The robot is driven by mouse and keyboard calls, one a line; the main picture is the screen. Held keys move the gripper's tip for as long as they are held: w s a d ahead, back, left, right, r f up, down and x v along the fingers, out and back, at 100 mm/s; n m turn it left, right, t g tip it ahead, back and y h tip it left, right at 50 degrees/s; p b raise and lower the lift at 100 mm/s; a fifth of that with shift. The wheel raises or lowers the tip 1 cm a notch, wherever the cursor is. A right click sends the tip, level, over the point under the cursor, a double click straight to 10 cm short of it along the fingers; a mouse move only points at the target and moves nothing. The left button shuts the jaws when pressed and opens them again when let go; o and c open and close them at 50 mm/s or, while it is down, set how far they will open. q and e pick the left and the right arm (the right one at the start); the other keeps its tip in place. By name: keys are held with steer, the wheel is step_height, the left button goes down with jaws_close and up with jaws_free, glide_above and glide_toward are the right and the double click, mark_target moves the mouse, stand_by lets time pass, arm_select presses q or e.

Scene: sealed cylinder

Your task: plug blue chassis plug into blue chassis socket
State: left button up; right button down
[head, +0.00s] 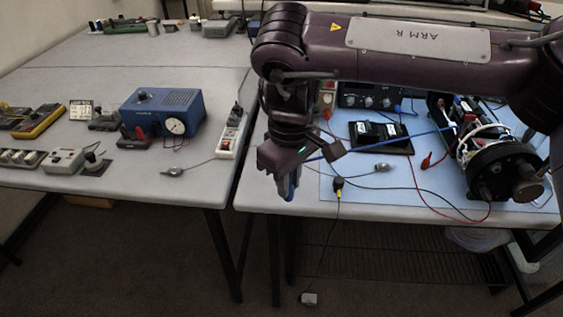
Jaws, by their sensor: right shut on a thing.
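A blue cable (425,134) runs from the cylinder chassis (482,158) on the right to this gripper. The blue chassis plug is at the gripper end, mostly hidden by the fingers. The cylinder chassis has a black round end and white wiring. I cannot make out the blue chassis socket. My left gripper is not in view.
A black device (381,134) and a cable with a grey connector (382,167) lie on the blue mat (390,200). A red clip (426,161) is nearby. A power strip (232,132) and a blue gauge box (165,108) stand on the left table. A yellow-tipped cable (338,192) hangs over the edge.

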steer(key=shift+s+d+f+n, duration=0.3)
steer(key=shift+f+n, duration=0.5)
steer(key=shift+n, duration=0.55)
steer(key=shift+s+d+f+n, duration=0.3)
steer(key=shift+f+n, duration=0.45)
steer(key=shift+n, duration=0.55)
steer(key=shift+s+d+f+n, duration=0.2)
steer(key=shift+d+f+n, duration=0.15)
steer(key=shift+f+n, duration=0.75)
steer(key=shift+r+n, duration=0.25)
steer(key=shift+r, duration=0.05)
steer(key=w+d+f+m, duration=0.1)
steer(key=d+f+m, duration=0.1)
steer(key=d+m, duration=1.2)
steer(key=shift+d+m, duration=0.15)
steer(key=shift+m, duration=1.45)
